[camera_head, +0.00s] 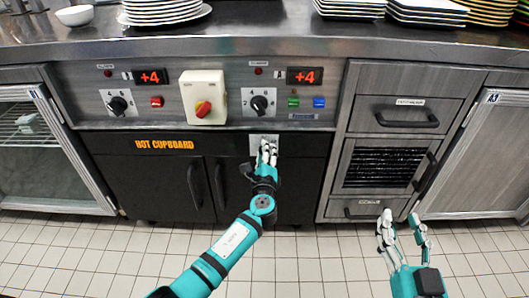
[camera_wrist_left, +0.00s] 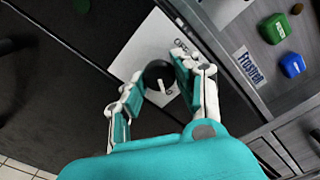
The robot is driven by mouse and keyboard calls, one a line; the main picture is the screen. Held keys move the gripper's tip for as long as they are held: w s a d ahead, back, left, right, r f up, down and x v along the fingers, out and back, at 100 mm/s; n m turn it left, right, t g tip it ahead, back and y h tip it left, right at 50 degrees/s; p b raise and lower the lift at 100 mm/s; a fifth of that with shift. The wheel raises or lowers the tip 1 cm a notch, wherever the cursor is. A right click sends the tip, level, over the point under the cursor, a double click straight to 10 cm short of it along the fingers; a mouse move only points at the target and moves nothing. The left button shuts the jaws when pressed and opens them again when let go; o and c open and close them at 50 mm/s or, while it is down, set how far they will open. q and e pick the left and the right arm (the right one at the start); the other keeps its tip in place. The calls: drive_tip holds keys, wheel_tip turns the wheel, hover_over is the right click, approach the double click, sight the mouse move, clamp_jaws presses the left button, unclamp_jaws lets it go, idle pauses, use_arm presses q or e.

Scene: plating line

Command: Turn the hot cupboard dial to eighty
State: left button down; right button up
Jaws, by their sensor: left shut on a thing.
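The hot cupboard (camera_head: 150,170) is a black double-door unit with orange lettering under the counter. Its dial, a round black knob (camera_wrist_left: 158,76) with a white pointer, sits on a white plate (camera_wrist_left: 146,47) with dark print in the left wrist view. In the head view the pale plate (camera_head: 257,139) shows at the cupboard's upper right, and my fingers hide the knob. My left gripper (camera_head: 267,150) is shut on the knob, with fingers on both sides, also in the left wrist view (camera_wrist_left: 155,85). The scale marks are mostly covered. My right gripper (camera_head: 404,228) is open and empty, apart from the units.
The panel above carries two other black dials (camera_head: 118,104) (camera_head: 259,103), +4 displays, a red switch on a cream box (camera_head: 204,98) and small buttons (camera_head: 293,102). Drawers (camera_head: 400,115) stand to the right. Plates (camera_head: 165,10) are stacked on the counter. The tiled floor (camera_head: 110,250) is clear.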

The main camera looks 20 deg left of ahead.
use_arm(q)
drive_tip(key=c, duration=1)
unclamp_jaws()
drive_tip(key=shift+o, duration=0.2)
drive_tip(key=v, duration=1.2)
